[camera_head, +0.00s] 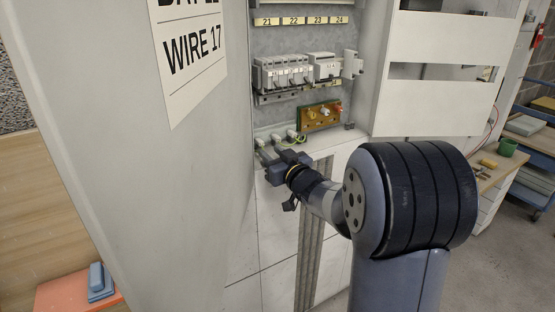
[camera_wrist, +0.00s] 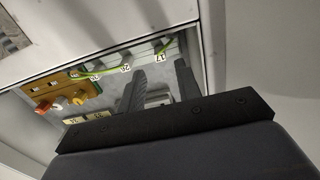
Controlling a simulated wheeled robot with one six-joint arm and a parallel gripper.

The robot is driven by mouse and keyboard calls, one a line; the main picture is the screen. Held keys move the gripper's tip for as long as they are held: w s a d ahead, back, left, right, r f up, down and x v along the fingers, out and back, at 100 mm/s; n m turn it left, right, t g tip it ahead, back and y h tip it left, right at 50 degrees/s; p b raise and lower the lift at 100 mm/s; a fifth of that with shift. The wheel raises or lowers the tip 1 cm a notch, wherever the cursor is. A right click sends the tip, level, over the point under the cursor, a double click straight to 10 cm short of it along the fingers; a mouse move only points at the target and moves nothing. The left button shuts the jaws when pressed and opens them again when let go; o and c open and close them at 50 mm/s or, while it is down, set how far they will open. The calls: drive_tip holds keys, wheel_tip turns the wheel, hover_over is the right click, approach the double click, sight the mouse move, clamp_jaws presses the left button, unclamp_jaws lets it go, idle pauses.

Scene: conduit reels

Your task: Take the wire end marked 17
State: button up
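The wire end marked 17 (camera_wrist: 160,57) is a small white tag with black figures by a green-yellow wire in the wrist view. It lies just beyond my gripper (camera_wrist: 161,72), roughly between the fingertips. The two dark fingers stand apart, with a pale grey part visible between them; I cannot tell whether they touch anything. Another tagged wire end (camera_wrist: 125,68) is left of it, with further tags beyond. In the head view my gripper (camera_head: 274,161) is at the cabinet's lower ledge, beside several pale cable ends (camera_head: 276,139), and hides part of that row.
A sheet reading "WIRE 17" (camera_head: 193,55) hangs on the large grey panel at left. An orange-brown terminal block (camera_head: 320,116) and a row of white breakers (camera_head: 283,72) sit above the ledge. A bench with a green mug (camera_head: 507,147) is farther right.

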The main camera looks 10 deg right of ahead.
sight(262, 145)
drive_tip(key=shift+x, duration=2.95)
drive_tip(key=shift+c, duration=0.4)
clamp_jaws()
drive_tip(key=shift+v, duration=1.2)
drive_tip(key=shift+v, duration=2.85)
